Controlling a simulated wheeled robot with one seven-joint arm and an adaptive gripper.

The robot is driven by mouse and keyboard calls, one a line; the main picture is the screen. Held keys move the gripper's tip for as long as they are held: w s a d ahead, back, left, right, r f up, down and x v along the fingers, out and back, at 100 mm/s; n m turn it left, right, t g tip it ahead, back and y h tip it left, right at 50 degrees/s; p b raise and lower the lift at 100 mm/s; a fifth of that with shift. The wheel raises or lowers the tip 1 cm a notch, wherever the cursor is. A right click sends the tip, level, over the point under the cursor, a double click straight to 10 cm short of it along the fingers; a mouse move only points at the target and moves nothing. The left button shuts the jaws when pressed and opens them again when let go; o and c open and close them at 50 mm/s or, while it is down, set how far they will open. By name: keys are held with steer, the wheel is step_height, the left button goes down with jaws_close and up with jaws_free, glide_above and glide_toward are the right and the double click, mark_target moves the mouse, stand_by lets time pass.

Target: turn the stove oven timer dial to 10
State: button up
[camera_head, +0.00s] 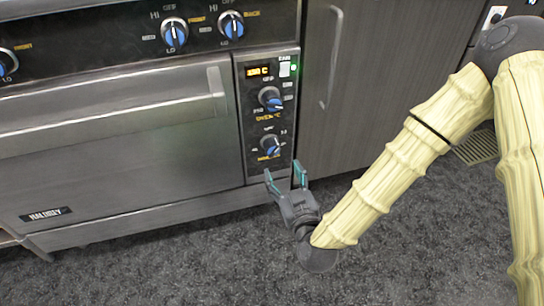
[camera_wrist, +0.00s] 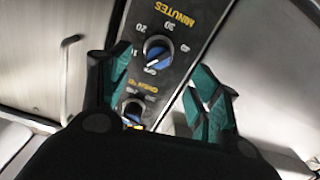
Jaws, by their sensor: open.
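The timer dial (camera_head: 270,145) is the lower knob on the narrow black panel right of the oven door, blue and black with marks around it. In the wrist view, the timer dial (camera_wrist: 158,53) sits under the word MINUTES, with 20, 30 and 40 readable around it.
The oven temperature dial (camera_head: 270,98) is above the timer dial, under a lit display (camera_head: 257,71). The oven door handle (camera_head: 218,92) juts out to the left. Stove knobs (camera_head: 174,33) line the top. A grey cabinet (camera_head: 350,90) stands at the right; the floor in front is clear.

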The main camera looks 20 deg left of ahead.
mark_target(274, 154)
steer(key=b+x, duration=0.4)
steer(key=x, duration=0.6)
steer(key=shift+w+a, duration=0.25)
steer(key=shift+w, duration=0.05)
steer(key=c, duration=1)
steer(key=shift+r, duration=0.1)
